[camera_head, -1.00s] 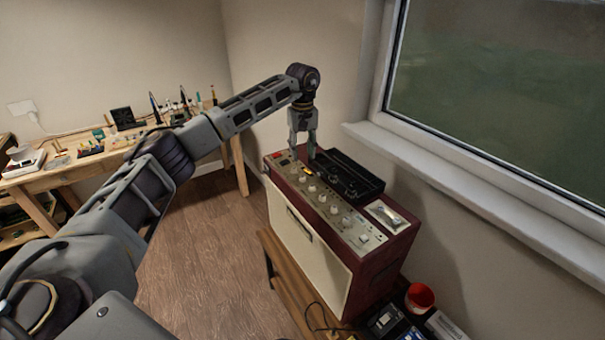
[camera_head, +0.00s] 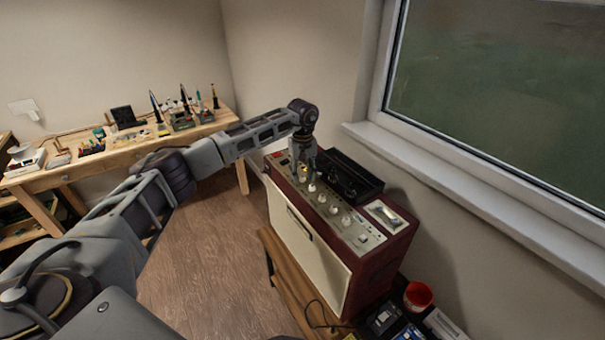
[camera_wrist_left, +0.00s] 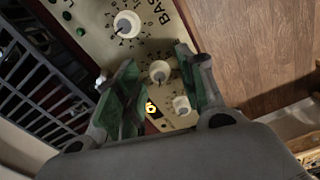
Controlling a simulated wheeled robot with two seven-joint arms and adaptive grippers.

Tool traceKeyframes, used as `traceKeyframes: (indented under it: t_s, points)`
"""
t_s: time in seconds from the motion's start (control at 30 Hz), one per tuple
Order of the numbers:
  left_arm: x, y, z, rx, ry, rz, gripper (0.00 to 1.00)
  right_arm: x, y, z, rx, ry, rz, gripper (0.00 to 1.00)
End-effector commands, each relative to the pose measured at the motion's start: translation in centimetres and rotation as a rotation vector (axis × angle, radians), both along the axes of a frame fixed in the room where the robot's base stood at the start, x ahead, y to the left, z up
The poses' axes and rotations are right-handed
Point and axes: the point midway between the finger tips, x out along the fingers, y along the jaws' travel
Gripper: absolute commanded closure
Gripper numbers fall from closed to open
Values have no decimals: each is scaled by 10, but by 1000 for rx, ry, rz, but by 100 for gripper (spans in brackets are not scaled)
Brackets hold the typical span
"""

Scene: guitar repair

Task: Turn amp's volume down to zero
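The amp (camera_head: 312,242) is a dark red box with a pale front and a cream control panel on top. Several white knobs run along the panel. My left gripper (camera_head: 304,180) points down over the panel's far end. In the left wrist view its green-padded fingers (camera_wrist_left: 157,65) are apart, with a white knob (camera_wrist_left: 159,70) showing between them; contact cannot be told. A larger knob (camera_wrist_left: 127,24) beside "BAS" lettering is beyond the fingertips, and another small knob (camera_wrist_left: 181,105) is nearer the palm. The volume label cannot be read. My right gripper is out of view.
A black slatted tray-like part (camera_head: 345,177) lies along the amp's top, close to the gripper. The window sill (camera_head: 440,175) is to the right. A red cup (camera_head: 418,296) stands near the amp's right end. A workbench (camera_head: 95,160) with tools is at the left.

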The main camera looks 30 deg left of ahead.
Motion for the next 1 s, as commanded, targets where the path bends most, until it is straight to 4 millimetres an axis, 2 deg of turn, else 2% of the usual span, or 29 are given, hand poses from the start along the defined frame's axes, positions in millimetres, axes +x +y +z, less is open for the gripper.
traceKeyframes:
  t_s: [0.17, 0.2, 0.5, 1.0]
  points:
    - [0, 0, 0, 0, 0, 0, 61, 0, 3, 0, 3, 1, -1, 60]
    - [0, 0, 0, 0, 0, 0, 63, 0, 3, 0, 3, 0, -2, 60]
    - [0, 0, 0, 0, 0, 0, 100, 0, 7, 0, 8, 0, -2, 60]
    - [0, 0, 1, 0, -1, 24, 100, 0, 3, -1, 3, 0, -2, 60]
